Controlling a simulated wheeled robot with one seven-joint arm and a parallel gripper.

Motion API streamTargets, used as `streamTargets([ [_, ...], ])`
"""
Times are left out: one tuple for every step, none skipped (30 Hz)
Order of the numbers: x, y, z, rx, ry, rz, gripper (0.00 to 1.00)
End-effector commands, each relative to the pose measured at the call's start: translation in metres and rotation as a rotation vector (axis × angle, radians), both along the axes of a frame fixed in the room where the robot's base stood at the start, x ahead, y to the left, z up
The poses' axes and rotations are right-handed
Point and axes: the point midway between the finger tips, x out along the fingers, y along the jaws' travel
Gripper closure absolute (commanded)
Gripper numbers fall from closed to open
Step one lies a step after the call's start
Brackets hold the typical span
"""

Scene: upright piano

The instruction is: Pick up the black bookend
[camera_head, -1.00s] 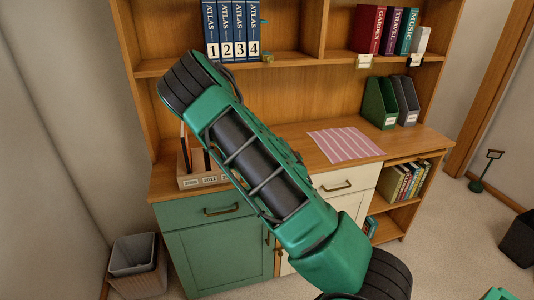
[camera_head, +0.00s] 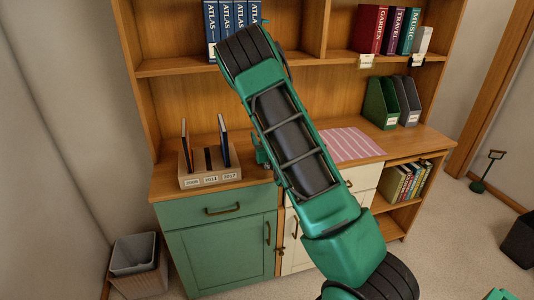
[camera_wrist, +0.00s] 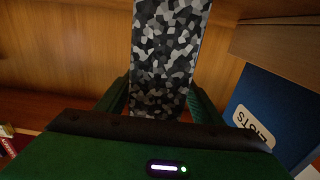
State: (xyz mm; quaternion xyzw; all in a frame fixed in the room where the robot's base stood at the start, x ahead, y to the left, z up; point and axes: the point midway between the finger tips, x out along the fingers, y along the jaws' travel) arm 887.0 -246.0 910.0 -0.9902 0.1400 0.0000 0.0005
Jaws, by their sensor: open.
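In the wrist view a flat slab (camera_wrist: 168,50) with a mottled black, grey and white pattern runs up between the fingers of my gripper (camera_wrist: 160,95). Its far end leaves the top of the picture. I cannot tell for sure that this is the black bookend, and no plainly black bookend shows in the head view. My gripper is open, with a green finger on each side of the slab. I cannot tell whether either finger touches it. In the head view my own arm hides my gripper and the shelf space behind it.
A blue item (camera_wrist: 268,115) with a white label and a wooden board (camera_wrist: 280,45) are close on the right. The blue atlases (camera_head: 211,28) stand on the upper shelf. A box with dated slots (camera_head: 210,178) and a pink striped mat (camera_head: 350,144) lie on the cabinet top.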

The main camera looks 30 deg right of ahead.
Motion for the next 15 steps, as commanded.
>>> streamTargets([
  [0.000,-0.003,-0.003,0.004,0.003,-0.004,0.39],
  [0.001,-0.003,-0.004,0.006,0.005,-0.004,0.39],
  [0.002,-0.003,-0.005,0.005,0.007,-0.004,0.39],
  [0.003,-0.004,-0.005,0.005,0.007,-0.005,0.39],
  [0.004,-0.004,-0.006,0.006,0.008,-0.005,0.39],
  [0.005,-0.005,-0.006,0.006,0.008,-0.005,0.39],
  [0.005,-0.005,-0.006,0.006,0.009,-0.005,0.39],
  [0.006,-0.005,-0.007,0.008,0.008,-0.005,0.39],
  [0.007,-0.006,-0.007,0.007,0.009,-0.005,0.39],
  [0.008,-0.006,-0.007,0.007,0.009,-0.005,0.39],
  [0.009,-0.006,-0.007,0.008,0.009,-0.005,0.39],
  [0.010,-0.006,-0.007,0.008,0.009,-0.005,0.39],
  [0.011,-0.007,-0.006,0.007,0.009,-0.005,0.39],
  [0.012,-0.007,-0.006,0.007,0.009,-0.005,0.39],
  [0.013,-0.007,-0.005,0.006,0.008,-0.005,0.39],
])
